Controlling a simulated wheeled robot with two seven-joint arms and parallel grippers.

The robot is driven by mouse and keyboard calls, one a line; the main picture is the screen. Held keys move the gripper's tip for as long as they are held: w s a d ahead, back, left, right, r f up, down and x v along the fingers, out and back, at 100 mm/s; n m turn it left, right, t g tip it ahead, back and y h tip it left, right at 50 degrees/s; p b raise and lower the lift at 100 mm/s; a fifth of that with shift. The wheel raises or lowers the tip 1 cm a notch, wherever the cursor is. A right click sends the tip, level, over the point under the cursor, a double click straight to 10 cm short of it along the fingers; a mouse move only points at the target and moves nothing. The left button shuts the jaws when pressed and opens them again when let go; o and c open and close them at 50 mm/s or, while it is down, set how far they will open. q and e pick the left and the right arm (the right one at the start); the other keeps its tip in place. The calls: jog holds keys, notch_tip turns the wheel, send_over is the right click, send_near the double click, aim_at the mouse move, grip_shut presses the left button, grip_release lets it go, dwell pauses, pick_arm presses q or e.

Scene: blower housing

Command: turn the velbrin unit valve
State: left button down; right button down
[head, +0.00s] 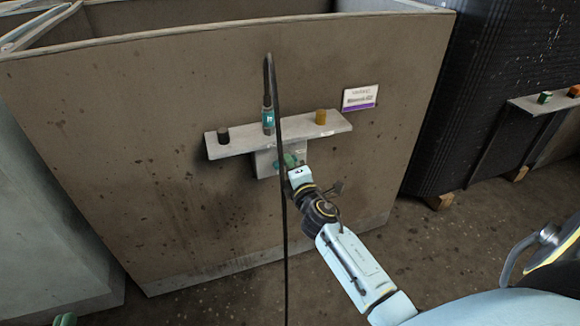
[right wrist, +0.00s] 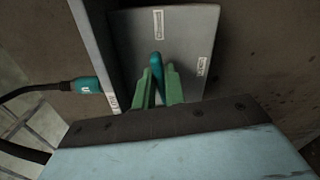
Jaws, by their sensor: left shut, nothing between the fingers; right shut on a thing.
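A small grey valve plate (head: 265,165) hangs under a shelf on the front of a brown housing (head: 150,130). My right gripper (head: 290,161) is at this plate. In the right wrist view its two green fingers (right wrist: 158,82) are shut on a teal valve handle (right wrist: 157,60), whose rounded end shows between and beyond them. The handle points toward a small white label (right wrist: 158,23) on the plate; a second label (right wrist: 203,66) sits to its right. The handle's base is hidden. Only green fingertips of my left gripper (head: 65,320) show at the bottom left edge, away from the valve.
The shelf (head: 237,139) carries a black knob (head: 223,135), a teal connector (head: 268,118) with a long black cable (head: 283,230), and a brass knob (head: 321,117). The cable hangs close beside my right gripper. A purple-striped sign (head: 360,97) is to the right. Floor is clear below.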

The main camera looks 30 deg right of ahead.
pick_arm(q)
jog(key=shift+w+d+r+t, duration=0.15)
jog(key=shift+r+t, duration=0.25)
jog(key=shift+r, duration=0.15)
pick_arm(e)
jog(key=shift+m, duration=1)
jog(key=c, duration=1.5)
grip_release()
jog(key=shift+o, duration=0.2)
jog(key=shift+s, duration=0.1)
